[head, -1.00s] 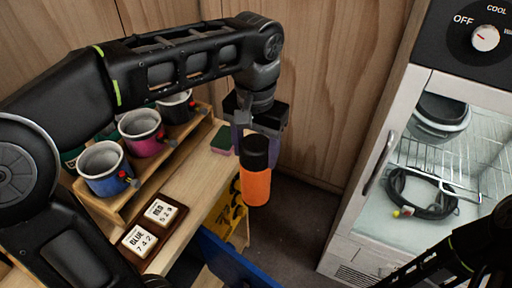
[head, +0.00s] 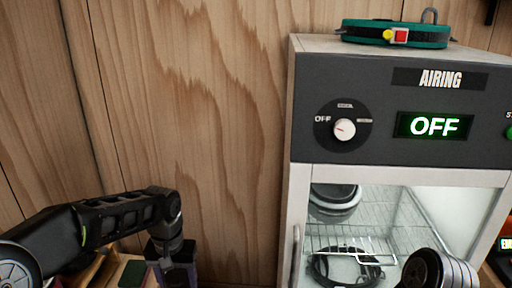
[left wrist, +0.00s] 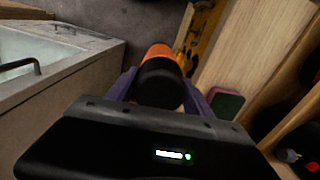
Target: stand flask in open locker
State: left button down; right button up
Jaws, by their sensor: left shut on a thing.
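The flask (left wrist: 160,75) is orange with a black cap. In the left wrist view it sits between the purple fingers of my left gripper (left wrist: 160,94), which is shut on it. In the head view my left gripper (head: 175,274) is at the bottom edge, left of the cabinet, and the flask is out of frame below. My right gripper is not in view; only part of my right arm shows at the lower right. No open locker can be made out now.
The airing cabinet (head: 400,178) has a glass door, and its display reads OFF. Inside are a dark pot (head: 334,200) and a coiled black cable (head: 345,268). The left wrist view shows a wooden surface (left wrist: 255,45) and a green-topped sponge (left wrist: 227,103).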

pick_arm(q)
jog(key=shift+w+a+f, duration=0.15)
jog(key=shift+w+f, duration=0.15)
jog(key=shift+f, duration=0.25)
jog(key=shift+w+a+f, duration=0.1)
jog(key=shift+w+f, duration=0.15)
jog(key=shift+f, duration=0.25)
jog(key=shift+d, duration=0.1)
dwell(0.5)
